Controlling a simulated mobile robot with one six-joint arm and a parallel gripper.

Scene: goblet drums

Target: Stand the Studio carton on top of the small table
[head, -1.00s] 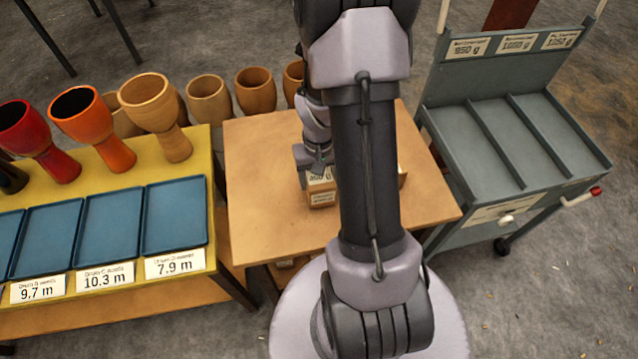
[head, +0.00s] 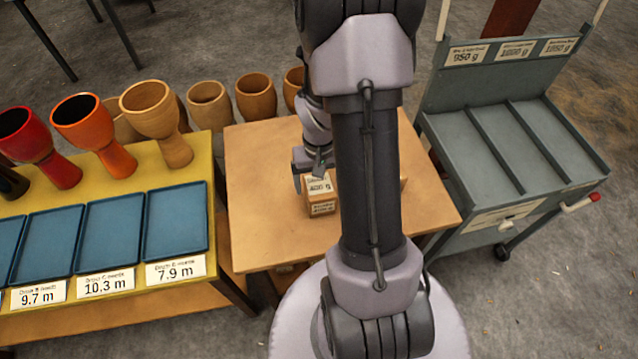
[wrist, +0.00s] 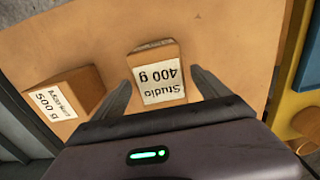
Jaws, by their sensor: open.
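The Studio carton (wrist: 157,75), a small brown block with a white "Studio 400 g" label, stands on the wooden top of the small table (head: 262,215). It also shows in the head view (head: 319,199), just in front of my gripper (head: 309,165). In the wrist view my gripper (wrist: 160,78) is open, with one finger on each side of the carton in the picture. Gaps show between fingers and carton, and nothing is held. My arm hides part of the tabletop in the head view.
A second carton (wrist: 66,97) labelled 500 g stands on the same tabletop, mostly hidden by my arm in the head view. A yellow stand (head: 205,160) with goblet drums and blue trays (head: 175,220) is at left. A grey cart (head: 480,150) with empty lanes is at right.

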